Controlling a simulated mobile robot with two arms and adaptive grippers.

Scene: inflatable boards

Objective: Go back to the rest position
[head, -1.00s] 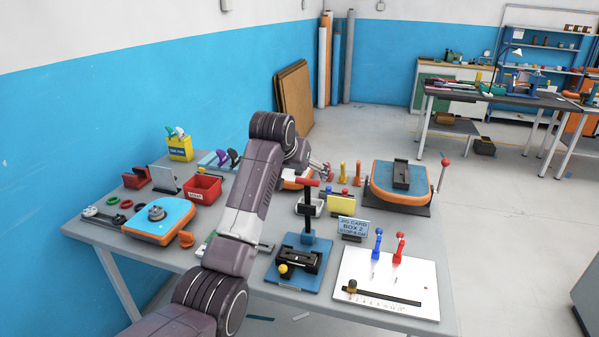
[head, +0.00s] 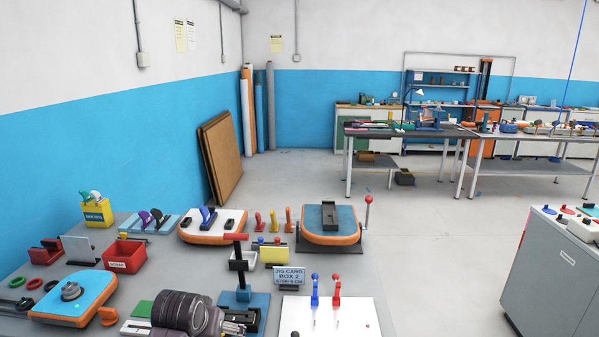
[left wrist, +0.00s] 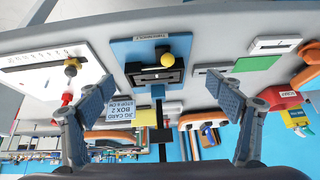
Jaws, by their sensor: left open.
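My left gripper (left wrist: 160,88) is open in the left wrist view, with its two fingers wide apart and nothing between them. That view is upside down and looks over the bench. The blue jig (left wrist: 133,52) with a yellow knob lies beyond the fingertips, apart from them. In the head view my left arm is folded low at the bottom edge, over the front of the bench, and its fingers cannot be made out there. The blue jig with its red-topped post (head: 229,297) stands just right of the arm. My right gripper is in neither view.
The bench (head: 140,222) holds a red bin (head: 125,257), a jig card (head: 289,277), a white board (head: 350,310) and orange-edged boards (head: 331,225). A grey cabinet (head: 550,280) stands at right. The floor between is clear.

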